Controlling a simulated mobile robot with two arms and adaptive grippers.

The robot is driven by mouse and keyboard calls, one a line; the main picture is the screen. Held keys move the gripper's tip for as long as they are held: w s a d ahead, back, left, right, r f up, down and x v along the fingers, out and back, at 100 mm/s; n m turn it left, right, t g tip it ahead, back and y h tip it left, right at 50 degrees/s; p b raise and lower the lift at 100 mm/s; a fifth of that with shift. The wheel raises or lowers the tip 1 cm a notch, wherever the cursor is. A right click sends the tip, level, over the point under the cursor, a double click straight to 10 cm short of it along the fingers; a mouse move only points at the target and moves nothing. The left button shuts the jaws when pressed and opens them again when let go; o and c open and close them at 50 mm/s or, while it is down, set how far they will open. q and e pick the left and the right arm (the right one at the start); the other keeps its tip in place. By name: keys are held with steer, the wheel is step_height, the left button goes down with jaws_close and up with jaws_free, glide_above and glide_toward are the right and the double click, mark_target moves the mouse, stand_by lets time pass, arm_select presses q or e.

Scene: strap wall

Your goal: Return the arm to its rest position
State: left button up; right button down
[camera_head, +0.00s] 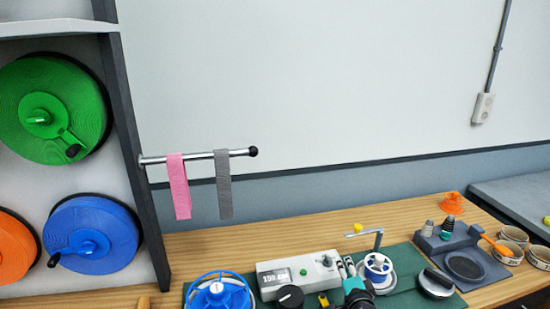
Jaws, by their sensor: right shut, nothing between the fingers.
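My right gripper (347,267) shows at the bottom edge of the head view, black and teal with pale fingertips pointing away from me. It is shut and holds nothing. Its fingertips appear between a light control box (298,274) and a white spool with a blue centre (378,268), over the green mat (407,259). I cannot tell how high it is above the mat. The rest of the right arm is below the picture. My left gripper is not in view.
A metal rod (240,153) with a pink strap (179,186) and a grey strap (223,184) juts from a rack (128,120) holding green (70,95), blue (110,230) and orange (12,250) reels. A blue handwheel (220,293) and tape rolls (513,236) stand on the bench.

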steer(key=s+a+f+n+g+y, duration=0.1)
steer(key=s+a+f+n+g, duration=0.15)
steer(key=s+n, duration=0.45)
steer(key=s+a+f+n+g+y, duration=0.1)
steer(key=s+f+n+g+y, duration=0.2)
steer(key=s, duration=0.7)
steer(key=s+n+g+h, duration=0.3)
steer(key=s+n+g, duration=0.4)
steer(key=s, duration=1.7)
step_height(320, 180, down, 27)
steer(key=g+b, duration=0.2)
steer(key=b, duration=0.1)
steer(key=s+d+f+b, duration=0.2)
steer(key=s+f, duration=1.6)
steer(key=f, duration=0.2)
steer(key=shift+s+d+f+g, duration=0.2)
steer(key=shift+f+g, duration=0.1)
steer(key=shift+g, duration=0.15)
